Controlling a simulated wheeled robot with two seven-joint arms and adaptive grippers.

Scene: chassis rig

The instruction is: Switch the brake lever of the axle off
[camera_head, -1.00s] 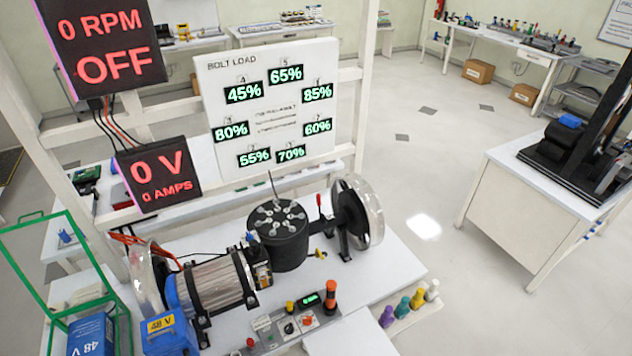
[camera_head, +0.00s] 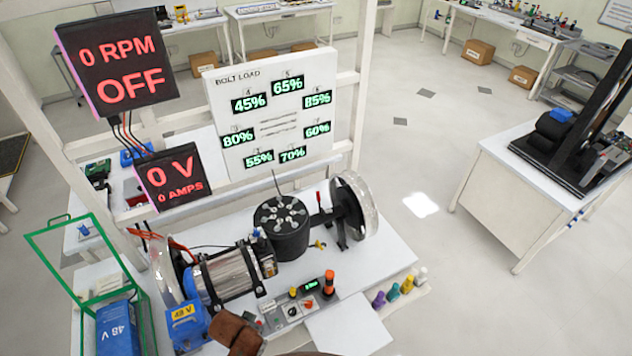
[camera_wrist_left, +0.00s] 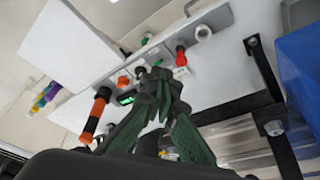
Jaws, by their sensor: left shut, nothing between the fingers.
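A small red-tipped lever (camera_head: 318,197) stands upright beside the axle (camera_head: 338,210), between the black bolted drum (camera_head: 282,225) and the clear-covered wheel (camera_head: 356,205) in the head view. I take it to be the brake lever; its exact switch position is too small to tell. My left gripper (camera_wrist_left: 160,75) shows in the wrist view with its green fingers shut and empty, over the control panel (camera_wrist_left: 198,30). In the head view a brown part of my arm rises at the bottom, well below and left of the lever. My right gripper is not in view.
Displays (camera_head: 118,63) read 0 RPM, OFF and 0 V. Coloured pegs (camera_head: 393,291) stand at the right edge.

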